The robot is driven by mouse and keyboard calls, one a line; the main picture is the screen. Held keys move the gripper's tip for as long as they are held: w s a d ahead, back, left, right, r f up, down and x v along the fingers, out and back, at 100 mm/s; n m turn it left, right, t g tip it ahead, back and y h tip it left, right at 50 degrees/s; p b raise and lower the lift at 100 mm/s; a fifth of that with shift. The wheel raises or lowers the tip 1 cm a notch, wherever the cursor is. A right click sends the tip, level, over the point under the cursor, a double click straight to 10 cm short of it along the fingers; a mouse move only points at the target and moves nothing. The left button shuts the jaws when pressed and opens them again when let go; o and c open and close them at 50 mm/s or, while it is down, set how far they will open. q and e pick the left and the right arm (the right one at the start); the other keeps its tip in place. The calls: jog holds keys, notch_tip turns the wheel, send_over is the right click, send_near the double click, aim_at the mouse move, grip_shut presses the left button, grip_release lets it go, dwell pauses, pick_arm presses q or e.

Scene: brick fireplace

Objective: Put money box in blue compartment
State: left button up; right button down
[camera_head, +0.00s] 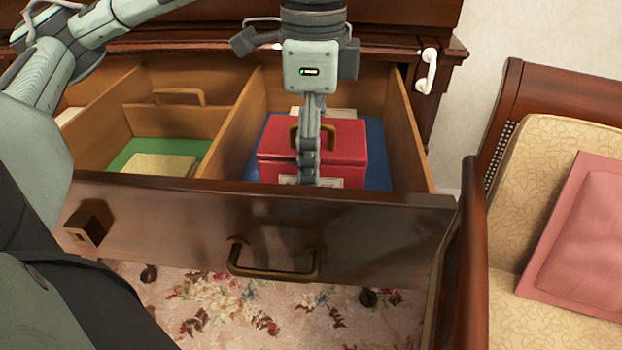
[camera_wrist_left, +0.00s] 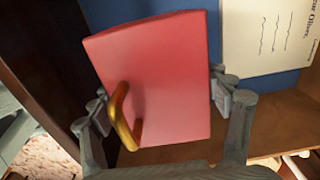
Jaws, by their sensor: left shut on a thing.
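The red money box (camera_head: 342,143) with a brass handle is inside the right compartment of the open drawer, above its blue bottom (camera_head: 376,150). I cannot tell if it rests fully on that bottom. My left gripper (camera_head: 308,172) reaches down over the box from above, and its fingers hide part of it. In the left wrist view the fingers (camera_wrist_left: 160,98) are on opposite sides of the red box (camera_wrist_left: 170,65), shut on it. The blue bottom (camera_wrist_left: 205,12) shows beyond the box there. My right gripper is not in view.
A wooden divider (camera_head: 233,125) separates the green-bottomed left compartment, which holds a yellowish item (camera_head: 160,165). A printed paper (camera_wrist_left: 265,35) lies on the blue bottom. The drawer front (camera_head: 190,215) stands nearest me. An armchair (camera_head: 545,150) with a pink cushion (camera_head: 580,235) is at right.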

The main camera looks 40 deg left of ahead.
pick_arm(q)
jog(key=shift+f, duration=2.6)
jog(key=o, duration=1.4)
jog(key=shift+f, duration=0.15)
notch_tip(320, 180, up, 12)
jog(key=shift+r, duration=0.15)
